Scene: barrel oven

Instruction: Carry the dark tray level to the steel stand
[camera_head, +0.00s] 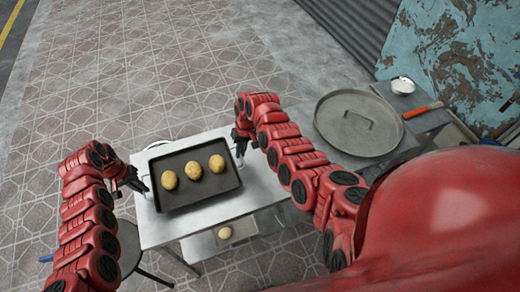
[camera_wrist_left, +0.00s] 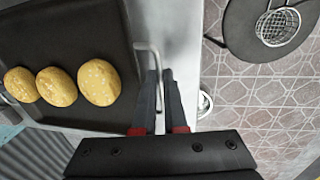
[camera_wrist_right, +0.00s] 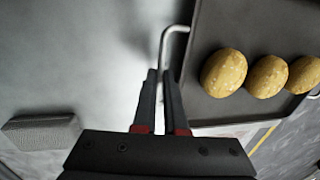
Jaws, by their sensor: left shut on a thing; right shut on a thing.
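The dark tray (camera_head: 205,193) looks roughly level in the head view and carries three round seeded buns (camera_head: 194,170). It is over the top of the steel stand (camera_head: 160,232); I cannot tell whether it touches it. My left gripper (camera_head: 143,188) is at the tray's left end, shut on a wire handle (camera_wrist_left: 152,47) in the left wrist view. My right gripper (camera_head: 240,152) is at the right end, shut on the other wire handle (camera_wrist_right: 166,40) in the right wrist view. The tray (camera_wrist_left: 90,30) also shows there (camera_wrist_right: 225,20).
A lower shelf (camera_head: 200,245) under the top holds another bun (camera_head: 225,233). A round dark stool (camera_head: 128,245) stands at front left; a wire basket (camera_wrist_left: 278,26) is on it. A large round lid (camera_head: 358,123) lies at right. Patterned floor behind is clear.

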